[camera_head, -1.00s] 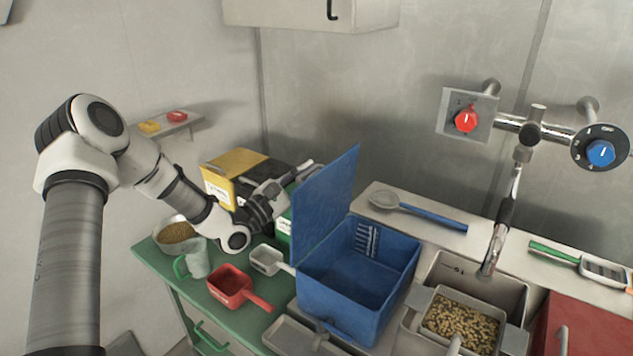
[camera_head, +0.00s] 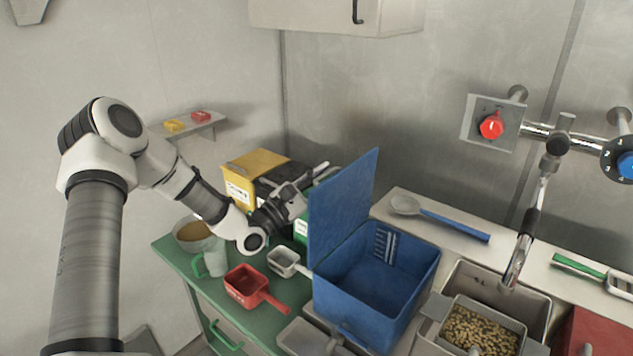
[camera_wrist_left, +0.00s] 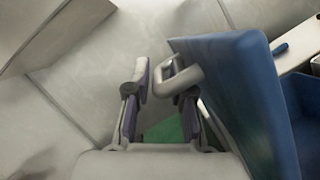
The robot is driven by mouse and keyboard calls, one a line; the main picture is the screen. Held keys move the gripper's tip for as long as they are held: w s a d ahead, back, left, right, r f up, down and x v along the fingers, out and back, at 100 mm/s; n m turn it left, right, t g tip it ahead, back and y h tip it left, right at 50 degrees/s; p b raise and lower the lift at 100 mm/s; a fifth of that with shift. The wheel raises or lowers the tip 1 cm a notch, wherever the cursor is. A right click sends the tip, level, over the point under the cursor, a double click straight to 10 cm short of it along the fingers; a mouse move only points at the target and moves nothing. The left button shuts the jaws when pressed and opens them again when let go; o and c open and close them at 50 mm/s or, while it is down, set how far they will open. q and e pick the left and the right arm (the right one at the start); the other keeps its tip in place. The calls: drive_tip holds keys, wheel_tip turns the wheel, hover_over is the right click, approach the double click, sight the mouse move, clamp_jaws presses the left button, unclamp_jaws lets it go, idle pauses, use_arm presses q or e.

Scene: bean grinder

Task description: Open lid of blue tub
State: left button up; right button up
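The blue tub (camera_head: 372,290) stands on the counter. Its blue lid (camera_head: 342,208) is swung up on the left side and stands steeply, leaving the inside exposed; the tub looks empty. My left gripper (camera_head: 308,184) is behind and left of the raised lid, partly hidden by it. In the left wrist view the gripper (camera_wrist_left: 157,82) shows a gap between its fingers, with nothing clearly held. The lid (camera_wrist_left: 235,95) is close beside its right finger; I cannot tell whether they touch. My right gripper is not in view.
Yellow (camera_head: 255,163) and black boxes stand behind my left gripper. A red scoop (camera_head: 248,285), a white scoop (camera_head: 284,261) and a green-handled jug (camera_head: 213,261) are on the green table. A bean-filled tray (camera_head: 478,330) sits right of the tub.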

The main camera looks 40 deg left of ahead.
use_arm(q)
drive_tip(key=v, duration=0.5)
drive_tip(key=shift+s+a, duration=0.25)
drive_tip(key=shift+s+f, duration=0.25)
drive_tip(key=shift+s, duration=0.25)
